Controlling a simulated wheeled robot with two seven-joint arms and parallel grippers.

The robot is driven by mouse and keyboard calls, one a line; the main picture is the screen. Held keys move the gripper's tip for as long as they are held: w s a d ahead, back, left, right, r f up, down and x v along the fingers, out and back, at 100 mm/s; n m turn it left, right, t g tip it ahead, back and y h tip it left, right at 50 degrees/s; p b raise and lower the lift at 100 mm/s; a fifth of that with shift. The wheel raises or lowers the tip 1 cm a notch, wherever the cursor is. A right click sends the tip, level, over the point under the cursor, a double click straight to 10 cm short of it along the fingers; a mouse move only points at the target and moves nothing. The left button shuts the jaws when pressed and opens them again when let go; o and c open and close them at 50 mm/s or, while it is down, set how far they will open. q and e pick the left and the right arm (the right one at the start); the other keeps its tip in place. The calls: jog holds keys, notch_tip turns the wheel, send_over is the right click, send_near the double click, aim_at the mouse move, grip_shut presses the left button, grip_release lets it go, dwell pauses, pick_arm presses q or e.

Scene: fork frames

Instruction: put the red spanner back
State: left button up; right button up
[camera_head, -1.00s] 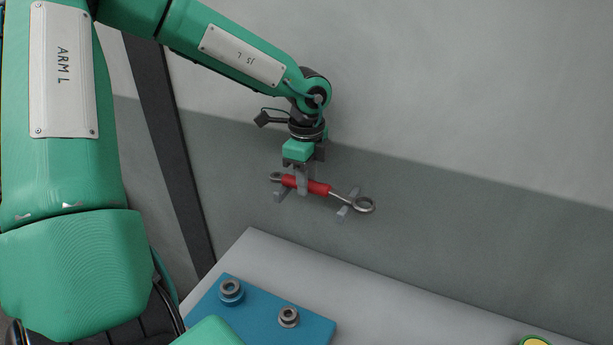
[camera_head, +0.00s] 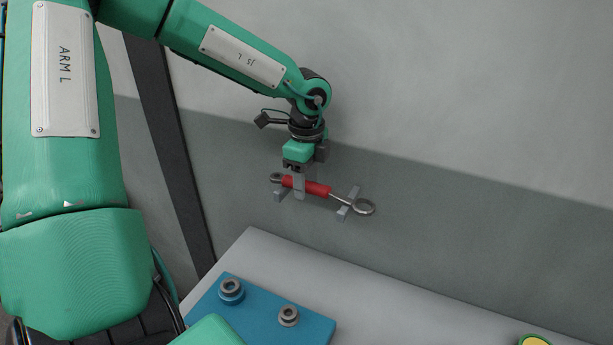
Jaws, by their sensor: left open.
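The red spanner (camera_head: 317,188) has a red handle and bare metal ends, with a ring at its right end. It lies almost level, tilted down to the right, across two grey wall pegs, a left peg (camera_head: 280,196) and a right peg (camera_head: 343,213). My left gripper (camera_head: 300,191) is open at the left part of the red handle, pointing down. One finger shows in front of the handle; the other is hidden. My right gripper is not in view.
A grey table (camera_head: 370,290) stands below the pegs. On it lies a blue block (camera_head: 262,312) with two round metal fittings. A yellow and green round thing (camera_head: 535,341) is cut off at the bottom edge. The wall right of the spanner is clear.

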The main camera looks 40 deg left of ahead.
pick_arm(q)
jog(key=shift+r+p, duration=0.25)
jog(key=shift+p, duration=0.2)
notch_tip(320, 180, up, 4)
jog(key=b, duration=0.3)
jog(key=shift+a+f, duration=0.1)
jog(key=shift+f, duration=0.1)
notch_tip(320, 180, up, 10)
jog(key=b, duration=0.1)
jog(key=shift+s+f, duration=0.15)
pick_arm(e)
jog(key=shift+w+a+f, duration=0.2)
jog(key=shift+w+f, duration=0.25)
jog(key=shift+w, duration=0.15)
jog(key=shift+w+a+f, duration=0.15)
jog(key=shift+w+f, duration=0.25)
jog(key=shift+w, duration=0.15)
